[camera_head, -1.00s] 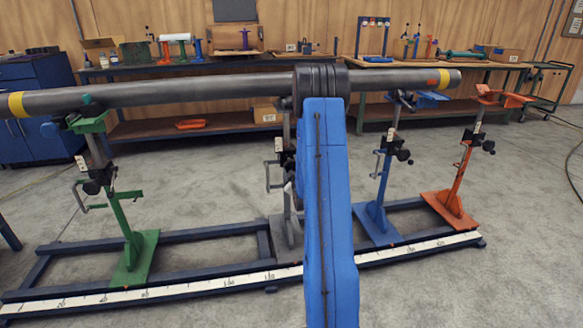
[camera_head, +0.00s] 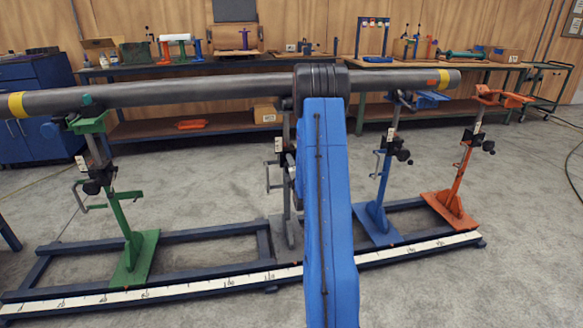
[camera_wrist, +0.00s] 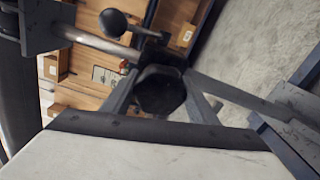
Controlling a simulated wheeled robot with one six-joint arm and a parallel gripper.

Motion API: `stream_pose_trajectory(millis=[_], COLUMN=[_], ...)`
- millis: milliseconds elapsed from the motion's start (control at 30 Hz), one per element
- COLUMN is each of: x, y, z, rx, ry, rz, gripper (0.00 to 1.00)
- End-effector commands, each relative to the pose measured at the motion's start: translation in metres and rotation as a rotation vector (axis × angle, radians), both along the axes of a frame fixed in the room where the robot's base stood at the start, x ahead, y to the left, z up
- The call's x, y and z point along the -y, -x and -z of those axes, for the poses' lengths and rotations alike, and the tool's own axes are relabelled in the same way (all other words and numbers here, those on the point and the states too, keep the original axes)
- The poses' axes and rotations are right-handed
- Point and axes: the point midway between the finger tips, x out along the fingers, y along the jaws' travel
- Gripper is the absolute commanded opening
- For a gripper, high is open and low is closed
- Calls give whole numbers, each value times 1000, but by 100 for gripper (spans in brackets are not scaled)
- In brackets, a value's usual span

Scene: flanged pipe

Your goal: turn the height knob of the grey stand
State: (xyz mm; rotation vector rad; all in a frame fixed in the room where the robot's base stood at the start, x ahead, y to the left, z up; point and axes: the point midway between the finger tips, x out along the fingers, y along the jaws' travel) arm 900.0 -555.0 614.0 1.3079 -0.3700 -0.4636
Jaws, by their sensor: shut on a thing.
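The grey stand (camera_head: 287,190) is behind my blue arm in the camera_head view, under the pipe's flange; much of it is hidden. Its crank handle (camera_head: 268,178) shows left of the post. In the wrist view the black, many-sided knob (camera_wrist: 160,92) sits between the two grey fingers of my gripper (camera_wrist: 162,94). The gripper is shut on the knob, with a finger on either side. The dark pipe (camera_head: 190,91) lies across the stands, and its black flange (camera_head: 320,84) is above my arm.
A green stand (camera_head: 130,235) is at the left; a blue stand (camera_head: 378,200) and an orange stand (camera_head: 458,185) are at the right. All stand along a dark blue floor frame (camera_head: 190,237) with a white scale. In the wrist view a black ball (camera_wrist: 112,22) is close beyond the knob.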

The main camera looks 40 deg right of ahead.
Motion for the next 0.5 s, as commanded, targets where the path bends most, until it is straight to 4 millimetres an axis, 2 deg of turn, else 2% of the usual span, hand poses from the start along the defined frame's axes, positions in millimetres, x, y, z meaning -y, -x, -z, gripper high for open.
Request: stream_pose_trajectory(millis=[500], x=[-1], y=[0], z=[2], rx=[-85], ry=[131], rz=[-2], gripper=[31])
